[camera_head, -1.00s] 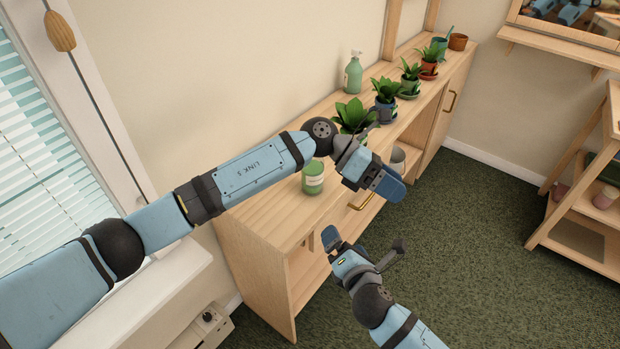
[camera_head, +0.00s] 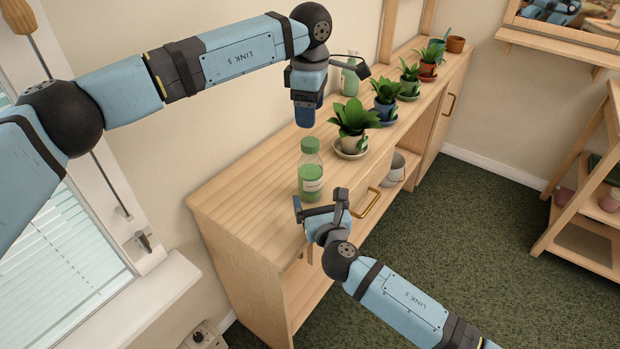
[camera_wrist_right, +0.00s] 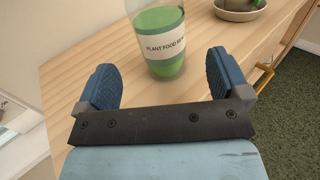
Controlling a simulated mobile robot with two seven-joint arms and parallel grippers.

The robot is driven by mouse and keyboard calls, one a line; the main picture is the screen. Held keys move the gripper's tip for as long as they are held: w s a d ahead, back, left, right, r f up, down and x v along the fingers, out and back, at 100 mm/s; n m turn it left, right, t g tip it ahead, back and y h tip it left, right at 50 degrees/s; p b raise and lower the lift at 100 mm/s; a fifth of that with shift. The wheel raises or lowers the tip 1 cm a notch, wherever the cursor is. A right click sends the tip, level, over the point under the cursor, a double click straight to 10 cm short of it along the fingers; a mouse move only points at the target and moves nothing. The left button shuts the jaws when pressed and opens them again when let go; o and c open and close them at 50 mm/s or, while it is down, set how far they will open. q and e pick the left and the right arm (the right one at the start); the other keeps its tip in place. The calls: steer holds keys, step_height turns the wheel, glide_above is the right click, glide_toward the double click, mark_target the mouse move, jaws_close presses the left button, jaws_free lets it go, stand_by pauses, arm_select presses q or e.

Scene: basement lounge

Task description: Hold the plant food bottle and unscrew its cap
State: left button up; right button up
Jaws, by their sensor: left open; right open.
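The plant food bottle (camera_head: 311,172) stands upright on the wooden cabinet top, clear with green liquid, a white label and a green cap (camera_head: 310,145). In the right wrist view the bottle (camera_wrist_right: 160,45) stands just beyond my open fingers, roughly centred between them; its cap is out of that view. My right gripper (camera_head: 321,205) is open and low at the cabinet's front edge, near the bottle's base; it also shows in the right wrist view (camera_wrist_right: 160,85). My left gripper (camera_head: 304,120) is open, pointing down above the cap and slightly to its left, apart from it.
A row of potted plants stands behind the bottle, the nearest in a cream pot (camera_head: 351,142). A green pump bottle (camera_head: 349,76) stands by the wall. The cabinet top (camera_head: 245,195) is bare left of the bottle. A drawer handle (camera_head: 366,203) sticks out in front.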

mark_target(310, 141)
steer(key=x, duration=0.7)
steer(key=shift+w+a, duration=0.1)
steer(key=shift+w, duration=0.25)
jaws_close()
arm_select(q)
steer(key=m, duration=1.3)
steer(key=shift+f, duration=4.05)
steer(key=shift+c, duration=0.5)
steer(key=c, duration=0.9)
